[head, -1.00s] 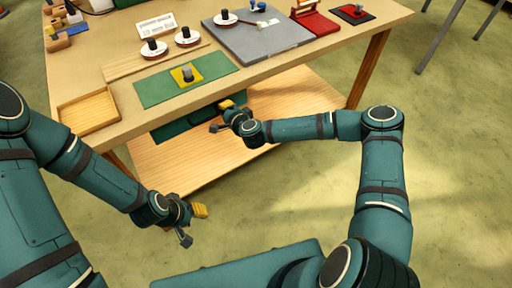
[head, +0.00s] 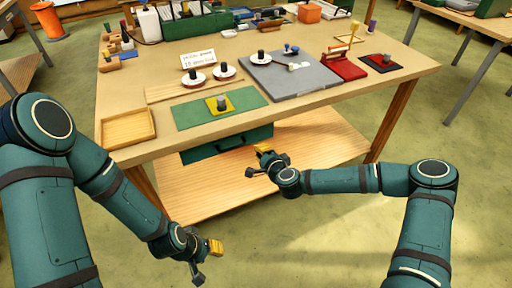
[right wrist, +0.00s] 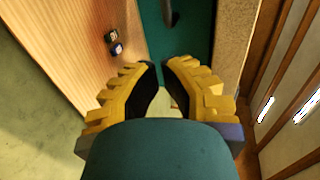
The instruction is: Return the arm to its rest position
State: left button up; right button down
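My left gripper (head: 204,262) hangs over the floor in front of the bench at the lower left of the head view. Its yellow fingertip shows, but the gap between its fingers does not. My right gripper (head: 268,160) is in front of the lower shelf, below the bench top. In the right wrist view its yellow, black-padded fingers (right wrist: 161,68) stand slightly apart with nothing visible between them. Both arms are bent and clear of the bench top (head: 145,74).
The bench carries a green mat (head: 243,106) with a yellow piece, a grey board (head: 290,78), a wooden tray (head: 128,140) and a red tool (head: 345,68). Floor in front is open.

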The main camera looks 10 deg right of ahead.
jog(key=v, duration=0.5)
jog(key=s+a+f+n+g+y, duration=0.1)
jog(key=s+a+f+n+g, duration=0.25)
jog(key=s, duration=0.25)
jog(key=s+a+f+n+g+y, duration=0.1)
jog(key=s+a+f+n+g, duration=0.25)
jog(key=s, duration=0.25)
jog(key=s+d+f+n+g+h, duration=0.3)
jog(key=s+d+n+g, duration=0.2)
jog(key=s, duration=0.7)
jog(key=shift+s+d+n+p, duration=0.25)
jog(key=shift+d+n+p, duration=0.15)
jog(key=shift+d, duration=0.45)
